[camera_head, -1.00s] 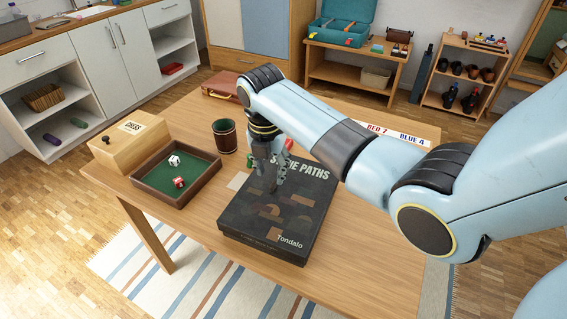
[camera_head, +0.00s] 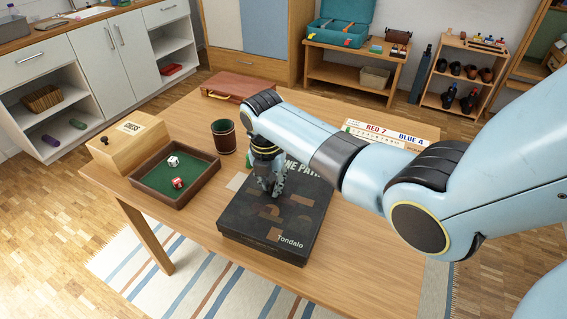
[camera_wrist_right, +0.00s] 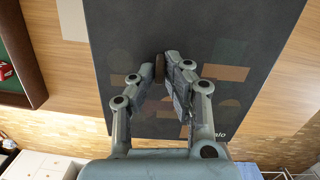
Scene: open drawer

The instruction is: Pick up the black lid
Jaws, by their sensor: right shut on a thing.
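The black lid (camera_head: 250,212) is the dark top of a flat game box on the wooden table, with brown printed shapes and "Tondalo" on it. My right gripper (camera_head: 272,193) points down onto the middle of the lid and covers part of its title. In the right wrist view the lid (camera_wrist_right: 205,25) fills the middle, and the fingertips of the right gripper (camera_wrist_right: 162,72) are closed around a small brown piece at the lid's surface. The lid looks level and seated on its box. My left gripper is not in view.
A green-lined dice tray (camera_head: 150,192) and a wooden chess box (camera_head: 118,150) stand left of the lid. A dark cup (camera_head: 223,138) is behind it, and a brown case (camera_head: 235,88) lies at the back. A scoreboard (camera_head: 400,136) is at the right. The table's front right is clear.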

